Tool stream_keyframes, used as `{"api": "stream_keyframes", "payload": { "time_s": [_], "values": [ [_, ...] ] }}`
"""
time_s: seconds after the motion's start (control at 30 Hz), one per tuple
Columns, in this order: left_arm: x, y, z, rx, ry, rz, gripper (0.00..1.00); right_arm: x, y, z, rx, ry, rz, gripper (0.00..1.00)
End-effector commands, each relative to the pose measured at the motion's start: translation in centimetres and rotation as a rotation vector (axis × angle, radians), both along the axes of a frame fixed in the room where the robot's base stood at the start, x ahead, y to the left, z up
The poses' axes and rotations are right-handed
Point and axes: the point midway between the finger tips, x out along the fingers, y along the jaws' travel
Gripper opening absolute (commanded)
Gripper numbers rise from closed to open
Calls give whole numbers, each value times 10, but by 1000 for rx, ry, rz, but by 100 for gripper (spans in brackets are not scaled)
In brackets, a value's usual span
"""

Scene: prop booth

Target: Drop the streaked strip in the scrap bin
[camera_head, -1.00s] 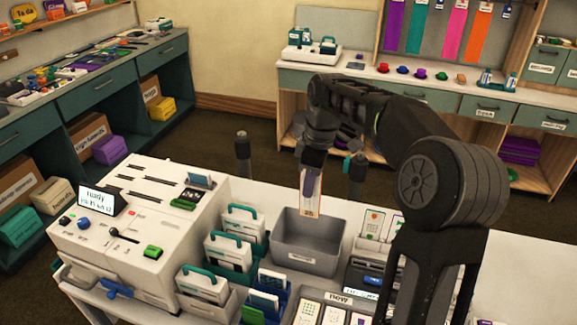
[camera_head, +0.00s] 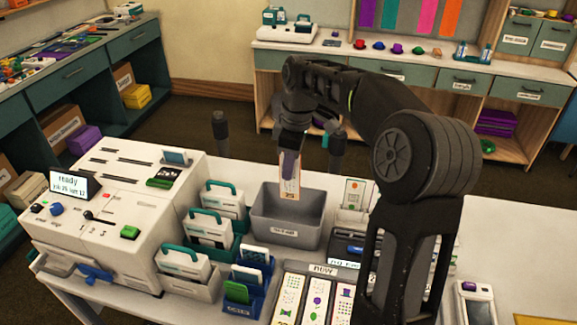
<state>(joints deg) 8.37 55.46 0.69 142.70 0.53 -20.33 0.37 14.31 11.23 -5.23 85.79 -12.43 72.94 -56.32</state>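The streaked strip (camera_head: 290,189) is a narrow pale card with a purple streak down it. My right gripper (camera_head: 292,153) is shut on its upper end, and the strip hangs upright. The scrap bin (camera_head: 286,236) is an open grey box with a label on its front. The strip's lower end overlaps the bin's opening in the picture, near its back rim; I cannot tell whether it is below the rim. My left gripper is not in view.
A white machine (camera_head: 120,222) with a "ready" screen stands left of the bin. Teal-handled white packs (camera_head: 210,228) stand between them. A tray marked "now" (camera_head: 322,269) with several strips lies in front. A card holder (camera_head: 353,193) stands right of the bin.

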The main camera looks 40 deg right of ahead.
Motion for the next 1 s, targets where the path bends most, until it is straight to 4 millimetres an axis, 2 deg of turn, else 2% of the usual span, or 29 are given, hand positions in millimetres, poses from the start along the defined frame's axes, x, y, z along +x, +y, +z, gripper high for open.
{"api": "stream_keyframes", "payload": {
  "time_s": [0.03, 0.3, 0.7, 1.0],
  "values": [
    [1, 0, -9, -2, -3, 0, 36, 0, 0, -10, 0, 0, 0, 0],
    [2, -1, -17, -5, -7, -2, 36, 0, 0, -26, 0, -1, 0, 0],
    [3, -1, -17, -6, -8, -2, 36, 0, 0, -28, -1, -1, 0, 0],
    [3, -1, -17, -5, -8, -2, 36, 0, 0, -28, -1, -1, 0, 27]
  ]
}}
